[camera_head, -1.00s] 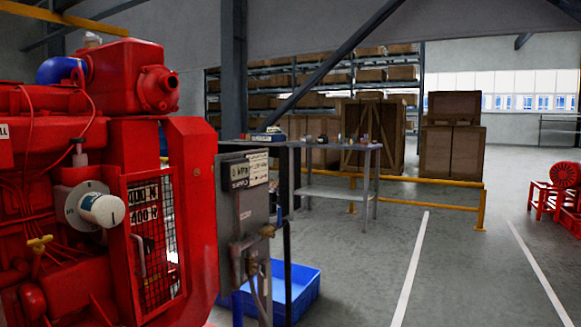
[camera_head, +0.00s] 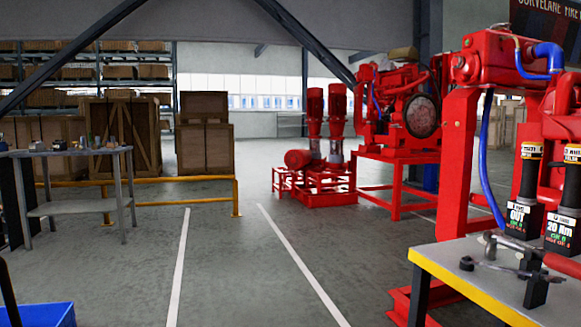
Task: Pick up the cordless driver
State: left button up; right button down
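A workbench (camera_head: 466,271) with a yellow front edge stands at the lower right. On it stand two upright black tool-like items with labelled blocks at their bases, one on the left (camera_head: 522,205) and one at the right edge (camera_head: 562,226), its block reading "20 Nm". They may be cordless drivers, but I cannot tell for sure; the right one is cut off by the picture edge. Several small metal and dark tools (camera_head: 500,262) lie in front of them. Neither of my grippers is in view.
Red engines (camera_head: 405,105) and a red pump set (camera_head: 315,170) stand behind the bench. A grey table (camera_head: 75,207), a yellow rail (camera_head: 185,192) and wooden crates (camera_head: 203,148) are on the left. A blue bin (camera_head: 42,313) is at lower left. The middle floor is clear.

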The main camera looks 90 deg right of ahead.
aim_at(532, 153)
jog(key=z, duration=4.05)
jog(key=k, duration=0.15)
jog(key=i, duration=0.15)
